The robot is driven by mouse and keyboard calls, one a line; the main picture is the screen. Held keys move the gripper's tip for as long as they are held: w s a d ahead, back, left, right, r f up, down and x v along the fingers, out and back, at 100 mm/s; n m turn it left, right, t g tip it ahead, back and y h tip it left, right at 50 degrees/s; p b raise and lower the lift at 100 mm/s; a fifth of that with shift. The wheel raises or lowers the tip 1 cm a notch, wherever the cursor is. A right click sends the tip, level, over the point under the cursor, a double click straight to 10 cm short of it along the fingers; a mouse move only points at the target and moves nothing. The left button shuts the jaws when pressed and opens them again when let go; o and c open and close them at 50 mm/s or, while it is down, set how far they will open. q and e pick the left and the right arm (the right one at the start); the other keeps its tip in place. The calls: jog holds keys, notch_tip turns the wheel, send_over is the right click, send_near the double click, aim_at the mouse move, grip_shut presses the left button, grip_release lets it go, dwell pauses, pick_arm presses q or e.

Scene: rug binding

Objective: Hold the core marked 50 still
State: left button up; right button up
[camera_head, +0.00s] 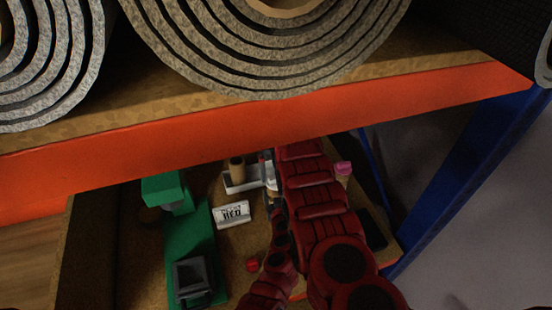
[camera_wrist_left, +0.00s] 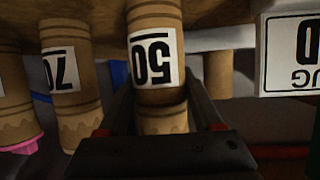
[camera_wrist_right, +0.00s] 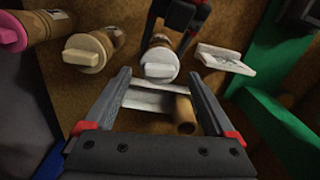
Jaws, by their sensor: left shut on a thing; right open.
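The core marked 50 (camera_wrist_left: 152,60) is a tan cardboard tube with a white label, upside down in the left wrist view. My left gripper (camera_wrist_left: 160,92) is shut on it, one finger on each side. In the right wrist view the core's white cap (camera_wrist_right: 160,64) faces me, with the dark left fingers behind it. My right gripper (camera_wrist_right: 157,92) is open and empty, its fingers pointing toward that cap, apart from it. In the head view my red arms hide most of the core.
The core marked 70 (camera_wrist_left: 65,75) stands beside the held core, and a pink-capped core (camera_head: 343,170) is beyond it. A plain tube (camera_head: 237,168) stands at a white holder (camera_head: 232,187). A label card (camera_head: 232,214) and green machine (camera_head: 190,240) are left. An orange shelf beam (camera_head: 270,120) hangs above.

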aim_at(276, 179)
jog(key=shift+f, duration=1.6)
jog(key=shift+c, duration=0.2)
grip_shut()
jog(key=shift+r, duration=0.1)
jog(key=shift+r, duration=4.2)
